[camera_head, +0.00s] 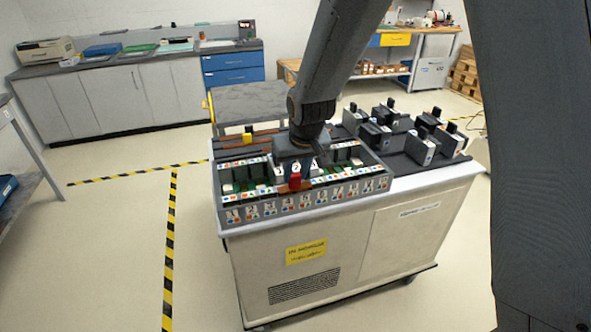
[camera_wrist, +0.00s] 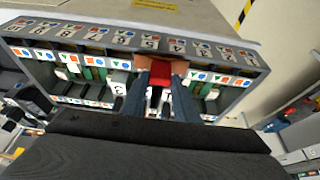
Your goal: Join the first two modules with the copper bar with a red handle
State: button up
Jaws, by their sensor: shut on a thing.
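My gripper (camera_wrist: 161,88) is shut on the red handle (camera_wrist: 160,76) of a copper bar. A little copper (camera_wrist: 142,64) shows beside the handle in the wrist view. In the head view the red handle (camera_head: 294,183) is over the front part of the numbered rack, around its middle slots. I cannot tell whether the bar touches the terminals. The rack (camera_head: 262,208) has numbered labels along its front, with 1 at the left in the head view and at the right in the wrist view. Light blocks stand in several slots; my gripper hides the middle ones.
Several black and grey modules (camera_head: 421,150) stand on the right of the cart (camera_head: 385,233). Copper-coloured bars (camera_head: 262,132) and a yellow handle (camera_head: 248,135) lie behind the rack. The floor left of the cart is clear, with striped tape (camera_head: 170,240).

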jog(key=shift+f, duration=0.35)
dwell(0.5)
jog(key=o, duration=1.1)
jog(key=shift+o, duration=0.2)
jog(key=b+v, duration=0.1)
jog(key=v, duration=0.6)
jog(key=shift+r, duration=0.4)
jog(key=shift+s, duration=0.15)
jog(key=s+d+f+m+g, duration=0.1)
jog(key=s+d+f, duration=0.2)
jog(key=s+d, duration=0.5)
jog(key=s+d+f+m+g+h, duration=0.1)
jog(key=s+d+f+m+g, duration=0.1)
jog(key=s+d, duration=0.6)
jog(key=s+f, duration=0.1)
jog(key=s, duration=0.2)
jog(key=shift+d+f+g, duration=0.2)
jog(key=shift+d+g, duration=0.05)
jog(key=shift+g, duration=0.05)
